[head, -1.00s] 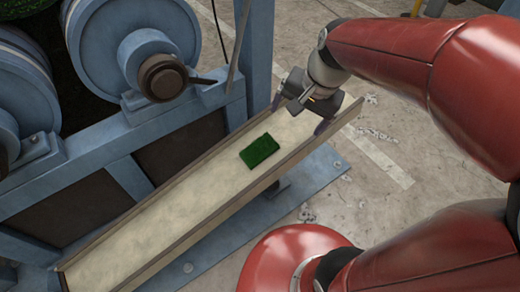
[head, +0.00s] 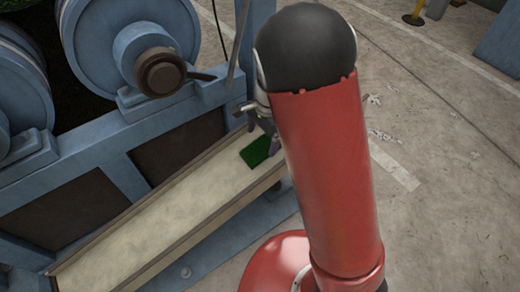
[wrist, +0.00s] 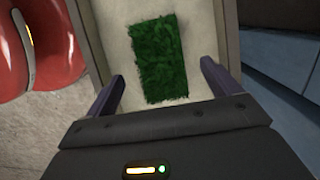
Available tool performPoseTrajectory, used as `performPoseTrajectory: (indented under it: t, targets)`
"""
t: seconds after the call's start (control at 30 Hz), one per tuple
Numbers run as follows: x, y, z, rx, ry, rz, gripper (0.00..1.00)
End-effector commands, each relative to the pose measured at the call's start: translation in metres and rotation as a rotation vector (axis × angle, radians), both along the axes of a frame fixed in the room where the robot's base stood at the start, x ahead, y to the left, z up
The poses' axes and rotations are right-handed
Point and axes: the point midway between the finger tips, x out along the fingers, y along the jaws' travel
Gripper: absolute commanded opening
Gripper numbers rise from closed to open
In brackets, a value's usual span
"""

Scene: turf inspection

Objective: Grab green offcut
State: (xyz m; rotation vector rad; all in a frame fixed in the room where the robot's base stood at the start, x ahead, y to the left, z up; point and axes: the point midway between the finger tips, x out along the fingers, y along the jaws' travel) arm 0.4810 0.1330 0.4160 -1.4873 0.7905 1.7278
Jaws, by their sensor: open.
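The green offcut (head: 258,151), a small rectangle of turf, lies flat on the pale bed of the chute (head: 160,228). In the head view my red arm covers the space just right of it. In the wrist view the offcut (wrist: 159,60) lies ahead of my gripper (wrist: 157,75), roughly between the lines of its two dark fingers. The offcut looks apart from both fingers. My gripper (head: 262,118) is mostly hidden behind my arm in the head view.
The chute has raised side rims along both long edges. A blue machine frame with rollers (head: 150,60) stands along its left side. Open concrete floor (head: 440,120) lies to the right.

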Motion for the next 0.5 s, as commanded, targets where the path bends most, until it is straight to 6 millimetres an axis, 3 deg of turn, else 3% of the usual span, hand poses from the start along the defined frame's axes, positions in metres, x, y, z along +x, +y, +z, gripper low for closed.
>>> performPoseTrajectory:
  t: [0.2,0.43,0.5]
  targets:
    - [-0.003,0.003,-0.034,-0.001,0.004,0.002,0.89]
    - [-0.003,0.004,-0.037,0.000,0.001,0.001,0.89]
    - [-0.003,0.004,-0.037,0.000,0.001,0.001,0.83]
